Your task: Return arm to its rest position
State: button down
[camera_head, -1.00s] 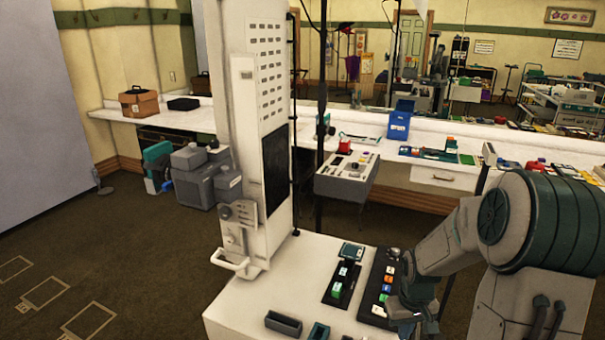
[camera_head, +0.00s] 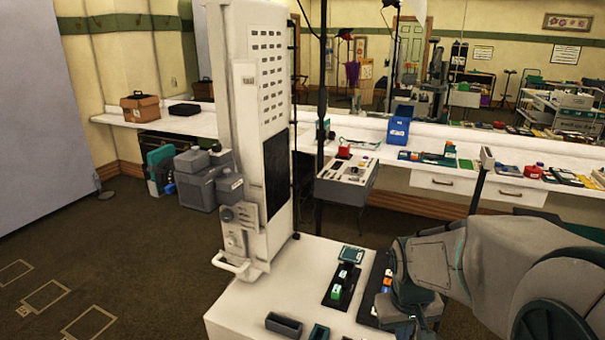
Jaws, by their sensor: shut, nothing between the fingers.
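My arm comes in from the right and bends over the right part of the white machine's table (camera_head: 250,300). My gripper (camera_head: 424,326) is at the bottom edge of the view, beside the black button panel (camera_head: 372,290). It is shut and holds nothing; its tips are partly cut off by the frame. My arm hides much of the panel's right side. I cannot tell whether the gripper touches anything.
A black tray with a green block (camera_head: 337,291) lies left of the panel. A dark open box (camera_head: 284,323) is near the table's front. The tall white column (camera_head: 245,130) stands behind left. A grey control box (camera_head: 346,180) is behind.

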jog(key=s+a+r+t, duration=0.1)
jog(key=s+a+r, duration=0.1)
jog(key=s, duration=0.3)
jog(key=s+a+r+y, duration=0.1)
jog(key=s+a+r, duration=0.1)
jog(key=s+r, duration=0.2)
jog(key=shift+s+a+m+t, duration=0.25)
jog(key=shift+s+m+t, duration=0.15)
jog(key=shift+s, duration=0.1)
